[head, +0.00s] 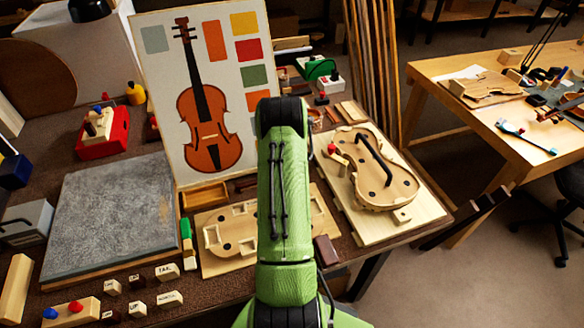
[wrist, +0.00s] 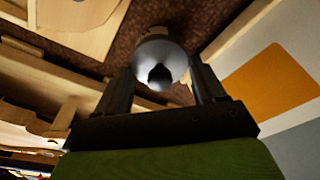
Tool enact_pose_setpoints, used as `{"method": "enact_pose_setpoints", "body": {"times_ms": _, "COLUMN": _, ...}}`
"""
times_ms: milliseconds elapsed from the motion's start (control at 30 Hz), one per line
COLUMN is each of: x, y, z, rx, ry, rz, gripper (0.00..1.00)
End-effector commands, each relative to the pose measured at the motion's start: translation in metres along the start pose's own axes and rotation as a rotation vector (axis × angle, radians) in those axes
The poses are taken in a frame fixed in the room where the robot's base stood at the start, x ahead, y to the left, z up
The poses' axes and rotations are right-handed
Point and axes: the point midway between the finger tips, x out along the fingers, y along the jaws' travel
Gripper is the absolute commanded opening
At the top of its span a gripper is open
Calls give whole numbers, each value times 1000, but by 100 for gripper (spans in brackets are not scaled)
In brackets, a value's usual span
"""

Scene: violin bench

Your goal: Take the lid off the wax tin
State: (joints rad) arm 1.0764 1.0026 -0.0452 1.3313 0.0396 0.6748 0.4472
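A round silver metal piece with a dark knob-like spot (wrist: 158,50), which looks like the wax tin or its lid, shows in the wrist view. My gripper (wrist: 163,75) has one dark finger on each side of it, very close to its sides. I cannot tell whether the fingers press on it or whether lid and tin are apart. In the head view my green arm hides my gripper and the tin.
A violin picture board (head: 150,60) stands behind the arm. A wooden mould board (head: 215,262) and a violin body on a pale board (head: 425,208) flank the arm. A grey slab (head: 110,215) and several labelled blocks (head: 167,272) lie left.

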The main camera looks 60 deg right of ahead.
Motion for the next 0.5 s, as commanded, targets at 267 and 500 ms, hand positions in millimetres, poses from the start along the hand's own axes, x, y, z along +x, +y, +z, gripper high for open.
{"method": "enact_pose_setpoints", "body": {"times_ms": 267, "x": 0, "y": -1, "z": 0, "rx": -1, "ry": 0, "rz": -1, "gripper": 39}}
{"method": "enact_pose_setpoints", "body": {"times_ms": 500, "x": -15, "y": -1, "z": -3, "rx": -1, "ry": 4, "rz": -3, "gripper": 39}}
